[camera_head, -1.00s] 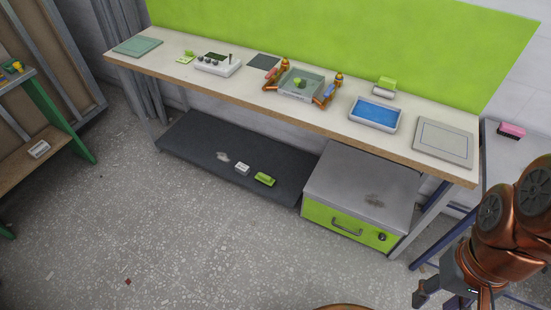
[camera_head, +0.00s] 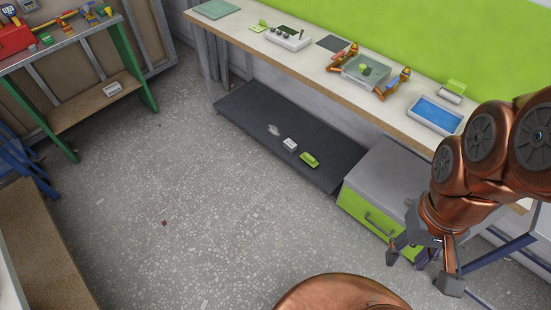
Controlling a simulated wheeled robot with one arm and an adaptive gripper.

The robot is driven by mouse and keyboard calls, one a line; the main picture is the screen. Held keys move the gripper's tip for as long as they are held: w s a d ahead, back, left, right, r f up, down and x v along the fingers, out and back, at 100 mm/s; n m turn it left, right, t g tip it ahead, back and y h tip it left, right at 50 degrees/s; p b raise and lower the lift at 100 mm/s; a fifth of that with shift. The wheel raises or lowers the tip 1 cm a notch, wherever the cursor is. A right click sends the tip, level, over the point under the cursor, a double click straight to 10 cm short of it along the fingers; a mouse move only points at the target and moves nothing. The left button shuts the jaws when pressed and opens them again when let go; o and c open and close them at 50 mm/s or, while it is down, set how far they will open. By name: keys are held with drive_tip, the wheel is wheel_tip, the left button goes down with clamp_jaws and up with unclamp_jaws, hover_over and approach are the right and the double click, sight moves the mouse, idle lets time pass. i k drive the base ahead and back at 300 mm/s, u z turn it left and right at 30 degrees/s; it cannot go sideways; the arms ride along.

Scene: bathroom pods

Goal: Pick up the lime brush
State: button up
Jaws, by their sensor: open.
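A small lime block-like item (camera_head: 309,160), which may be the lime brush, lies on the dark lower shelf under the bench. A similar white item (camera_head: 290,144) lies just left of it. Two other lime items are on the bench top: a small one (camera_head: 258,26) at the left and a block (camera_head: 456,87) near the back right. At this size I cannot tell which is a brush. My gripper (camera_head: 422,270) hangs open and empty at the lower right, in front of the drawer unit and well apart from all lime items.
The bench top (camera_head: 310,56) holds a control box (camera_head: 288,38), a clear tray with orange clamps (camera_head: 366,70) and a blue tray (camera_head: 436,115). A lime-fronted drawer unit (camera_head: 372,215) stands beside the lower shelf (camera_head: 250,105). A green-legged table (camera_head: 138,60) is left.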

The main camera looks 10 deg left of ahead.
sight(308, 158)
drive_tip(key=u, duration=0.2)
drive_tip(key=i, duration=1.75)
drive_tip(key=u, duration=1.55)
